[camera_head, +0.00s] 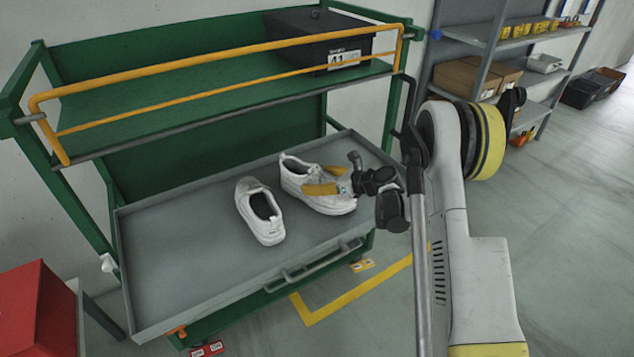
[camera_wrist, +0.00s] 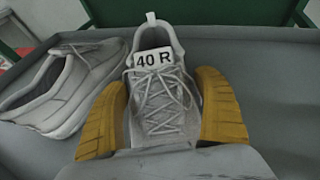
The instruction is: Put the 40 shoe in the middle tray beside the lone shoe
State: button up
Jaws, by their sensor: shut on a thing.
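A white lace-up shoe (camera_head: 316,199) is between the yellow fingers of my gripper (camera_head: 322,189), over the right part of the grey tray (camera_head: 165,262). In the wrist view this shoe (camera_wrist: 160,105) has a tongue label reading "40 R", and my gripper (camera_wrist: 168,112) is shut on its sides. Another white shoe (camera_head: 262,215) lies in the tray just to its left, and shows in the wrist view (camera_wrist: 55,90) too. The two shoes are close together; I cannot tell whether they touch, or whether the held shoe rests on the tray floor.
The tray is pulled out from a green rack (camera_head: 200,149). A black box (camera_head: 310,30) labelled 41 stands on the upper shelf behind a yellow rail (camera_head: 220,50). A red box (camera_head: 38,310) is at the lower left. The tray's left half is clear.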

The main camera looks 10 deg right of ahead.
jog(key=shift+f, duration=0.15)
jog(key=o, duration=1.3)
jog(key=shift+o, duration=0.2)
